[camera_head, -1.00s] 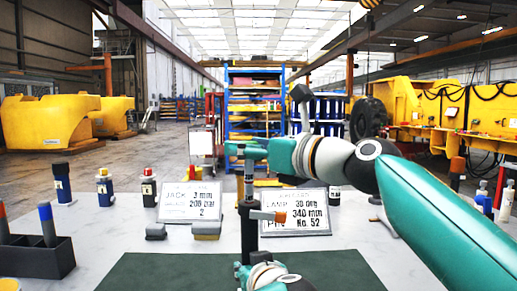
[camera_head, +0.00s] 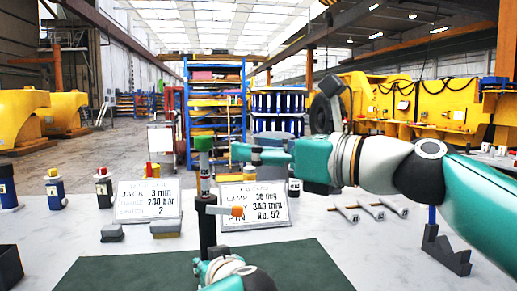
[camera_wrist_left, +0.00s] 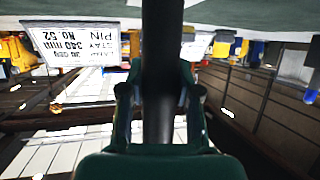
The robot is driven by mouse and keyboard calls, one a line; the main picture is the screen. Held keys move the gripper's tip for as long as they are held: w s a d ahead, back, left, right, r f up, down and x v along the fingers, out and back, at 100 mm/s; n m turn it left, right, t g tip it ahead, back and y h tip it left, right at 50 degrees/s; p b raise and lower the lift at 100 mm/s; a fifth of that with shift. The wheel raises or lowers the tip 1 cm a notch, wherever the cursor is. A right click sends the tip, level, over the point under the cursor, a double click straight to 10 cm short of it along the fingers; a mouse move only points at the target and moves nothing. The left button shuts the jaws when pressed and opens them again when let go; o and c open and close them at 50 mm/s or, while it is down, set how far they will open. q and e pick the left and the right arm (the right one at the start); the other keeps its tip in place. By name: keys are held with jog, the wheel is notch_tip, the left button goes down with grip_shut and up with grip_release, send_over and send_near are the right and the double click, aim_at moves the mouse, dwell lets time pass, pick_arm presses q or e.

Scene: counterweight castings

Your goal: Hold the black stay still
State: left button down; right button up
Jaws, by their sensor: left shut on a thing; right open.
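My left gripper (camera_head: 203,260) is low at the stay, partly cut off by the bottom edge. In the left wrist view the gripper (camera_wrist_left: 160,95) is shut on the black shaft (camera_wrist_left: 162,40), with fingers on both sides. My right gripper (camera_head: 237,153) is open and empty, right of the stay's green top and apart from it.
Two sign plates (camera_head: 147,201) and (camera_head: 254,204) stand behind the mat (camera_head: 110,275). Grey blocks (camera_head: 166,229), bottles (camera_head: 55,188) and several metal pins (camera_head: 345,212) are on the pale table. A dark stepped bracket (camera_head: 445,250) is at right.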

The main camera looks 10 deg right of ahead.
pick_arm(q)
jog(key=shift+r, duration=0.1)
jog(key=c, duration=0.7)
grip_release()
